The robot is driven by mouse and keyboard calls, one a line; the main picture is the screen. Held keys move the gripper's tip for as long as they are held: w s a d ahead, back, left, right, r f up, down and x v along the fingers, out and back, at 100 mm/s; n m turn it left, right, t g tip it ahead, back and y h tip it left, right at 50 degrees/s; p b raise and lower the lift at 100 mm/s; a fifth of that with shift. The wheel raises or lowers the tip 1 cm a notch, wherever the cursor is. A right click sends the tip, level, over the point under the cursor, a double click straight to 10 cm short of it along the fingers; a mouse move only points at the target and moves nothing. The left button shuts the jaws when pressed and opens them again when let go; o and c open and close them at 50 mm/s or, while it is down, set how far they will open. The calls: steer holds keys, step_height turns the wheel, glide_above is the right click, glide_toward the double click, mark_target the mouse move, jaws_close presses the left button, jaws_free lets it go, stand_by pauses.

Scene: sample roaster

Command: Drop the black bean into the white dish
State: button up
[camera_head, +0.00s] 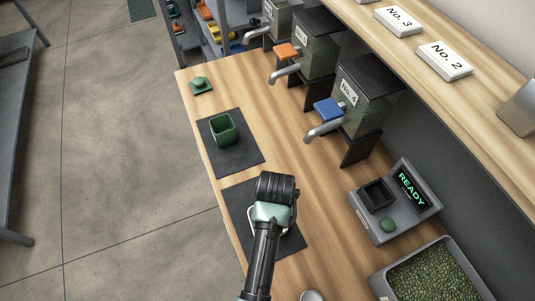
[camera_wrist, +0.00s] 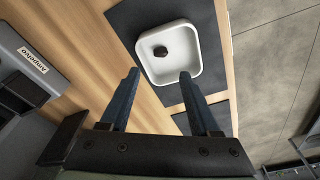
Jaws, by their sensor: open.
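The white dish (camera_wrist: 189,68), square with rounded corners, sits on a dark mat in the wrist view. The black bean (camera_wrist: 160,51) shows inside the dish's outline, towards its left side, and appears to lie on the dish floor. My gripper (camera_wrist: 159,75) is open above the near part of the dish, its two blue fingers apart with nothing between them. In the head view my arm covers most of the dish, and the bean is hidden there.
The dark mat (camera_head: 238,199) lies under my arm. A green square cup (camera_head: 223,130) stands on another mat, with a small green lidded piece (camera_head: 201,86) beyond. To the right are a grey device reading READY (camera_head: 412,190), a bean tray (camera_head: 376,283) and spouted dispensers (camera_head: 367,92).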

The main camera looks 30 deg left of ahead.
step_height(320, 180, up, 8)
steer(key=s, duration=0.1)
steer(key=shift+d+b, duration=0.2)
steer(key=shift+b, duration=0.2)
steer(key=shift+s, duration=0.1)
steer(key=w+d+r+m+t+y+b, duration=0.1)
steer(key=w+r+t, duration=0.4)
steer(key=w+r, duration=0.4)
steer(key=w+d+r+m+t+y+b, duration=0.1)
steer(key=w+r+t, duration=0.45)
steer(key=r, duration=0.65)
step_height(320, 180, up, 12)
steer(key=w+d+t, duration=0.2)
steer(key=d+t, duration=0.1)
steer(key=t, duration=0.1)
steer(key=s+d+r+t+h, duration=0.1)
steer(key=s+d+r+t, duration=0.1)
steer(key=r, duration=0.6)
steer(key=s+d+r+m+t+b, duration=0.1)
steer(key=s+d+r+t, duration=0.1)
steer(key=s+r+t, duration=0.3)
steer(key=s+d+r+m+t+h, duration=0.1)
steer(key=s+r+t, duration=0.3)
steer(key=r, duration=0.9)
steer(key=s+d, duration=0.1)
steer(key=s, duration=0.2)
steer(key=shift+d+r+h, duration=0.2)
steer(key=shift+d+h, duration=0.1)
steer(key=shift+d, duration=0.1)
